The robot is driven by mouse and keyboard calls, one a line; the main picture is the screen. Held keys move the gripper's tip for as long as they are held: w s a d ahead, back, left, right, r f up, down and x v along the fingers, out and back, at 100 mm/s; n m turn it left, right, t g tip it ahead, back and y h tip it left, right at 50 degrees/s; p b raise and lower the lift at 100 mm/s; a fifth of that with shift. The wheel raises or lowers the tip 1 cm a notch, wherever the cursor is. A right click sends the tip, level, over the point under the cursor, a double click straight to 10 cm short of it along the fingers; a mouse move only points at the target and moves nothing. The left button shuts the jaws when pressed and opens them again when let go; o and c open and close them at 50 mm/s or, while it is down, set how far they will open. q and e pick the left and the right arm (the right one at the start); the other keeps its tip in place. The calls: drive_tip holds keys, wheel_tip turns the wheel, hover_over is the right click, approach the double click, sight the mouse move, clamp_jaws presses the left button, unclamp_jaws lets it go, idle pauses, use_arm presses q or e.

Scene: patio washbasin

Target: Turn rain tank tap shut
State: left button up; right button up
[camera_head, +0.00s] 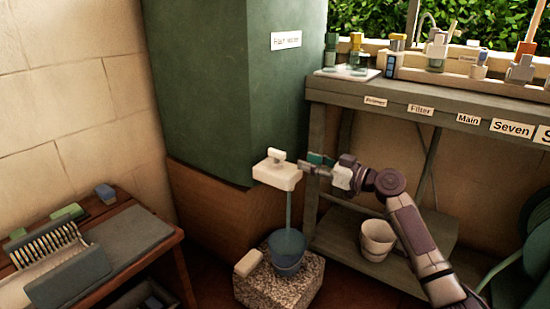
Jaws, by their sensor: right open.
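The rain tank (225,85) is a tall green block with a paper label, on a brown wooden base. Its tap (277,174) is a white block at the tank's lower right with a small handle (276,154) on top. A blue stream of water (289,208) runs from the tap down into a blue bucket (287,249). My right gripper (308,164) is open, close to the right side of the tap. Whether its fingertips touch the tap I cannot tell. My left gripper is not in view.
The bucket stands on a speckled stone block (278,286) beside a pale block (248,262). A labelled shelf (440,104) with several fittings stands right, with a white pot (377,239) below. A wooden bench (150,238) with a rack stands left.

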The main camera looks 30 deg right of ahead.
sight(285, 155)
drive_tip(key=b+x, duration=0.2)
drive_tip(key=x, duration=0.8)
drive_tip(key=shift+s, duration=0.1)
drive_tip(key=shift+c, duration=0.2)
clamp_jaws()
